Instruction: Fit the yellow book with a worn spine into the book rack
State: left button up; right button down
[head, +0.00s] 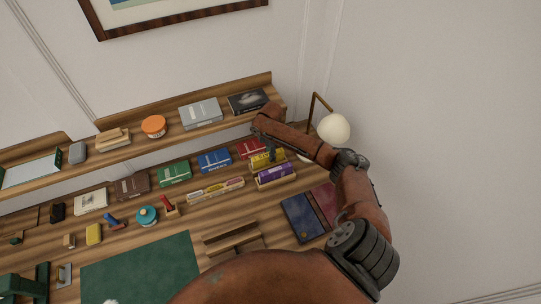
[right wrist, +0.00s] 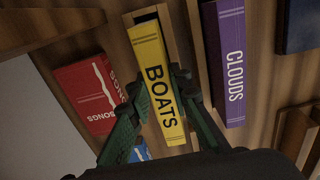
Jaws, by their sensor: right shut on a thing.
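The yellow book, lettered BOATS, shows in the head view (head: 268,160) at the right of the desk and in the right wrist view (right wrist: 158,85). My right gripper (right wrist: 166,98) is shut on it, with one green finger on each side of its spine. The book rack (head: 277,184) is pale wood and holds a purple book, CLOUDS (right wrist: 232,65). A wooden strip of the rack (right wrist: 201,55) stands between the two books. The yellow book is alongside the purple one; its lower end is hidden, so I cannot tell how deep it sits. My left gripper is not in view.
A raised shelf (head: 175,129) runs behind. A lamp (head: 333,128) is right of my forearm. Dark flat books (head: 302,217) lie in front.

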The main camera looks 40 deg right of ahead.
jog(key=shift+f, duration=0.2)
jog(key=shift+f, duration=0.15)
jog(key=c, duration=1.8)
grip_release()
jog(key=shift+o, duration=0.2)
notch_tip(320, 180, up, 12)
jog(key=shift+a, duration=0.1)
